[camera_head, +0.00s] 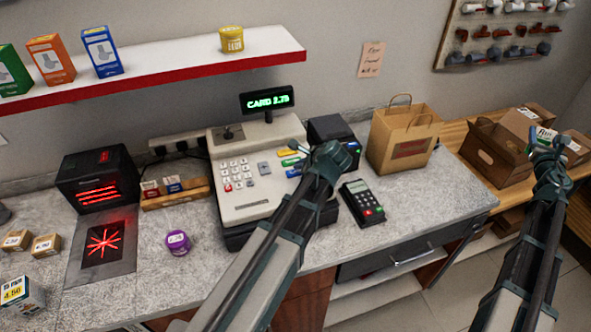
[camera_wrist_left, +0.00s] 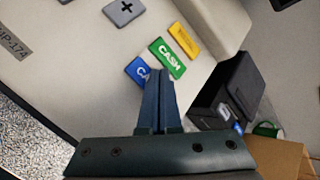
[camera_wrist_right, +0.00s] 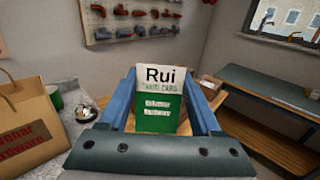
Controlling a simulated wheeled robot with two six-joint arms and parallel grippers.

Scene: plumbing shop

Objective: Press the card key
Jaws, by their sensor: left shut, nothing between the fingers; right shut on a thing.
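The cash register (camera_head: 255,205) stands on the counter, its green display (camera_head: 267,100) reading "CARD" and an amount that looks like 2.79. In the left wrist view, the blue card key (camera_wrist_left: 137,70) is partly hidden behind the fingers, with the green CASH key (camera_wrist_left: 167,58) and a yellow key (camera_wrist_left: 184,40) beyond it. My left gripper (camera_wrist_left: 158,74) is shut and empty, its tips over or against the card key's edge; I cannot tell if they touch. My right gripper (camera_head: 545,140) is shut on a white and green card (camera_wrist_right: 158,98) marked "Rui", held upright, away from the register.
A card terminal (camera_head: 362,202) lies right of the register, with a paper bag (camera_head: 403,140) behind it. A purple-labelled item (camera_head: 177,242) and a scanner plate (camera_head: 125,250) are at left. A box (camera_head: 497,150) sits on the wooden bench at right.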

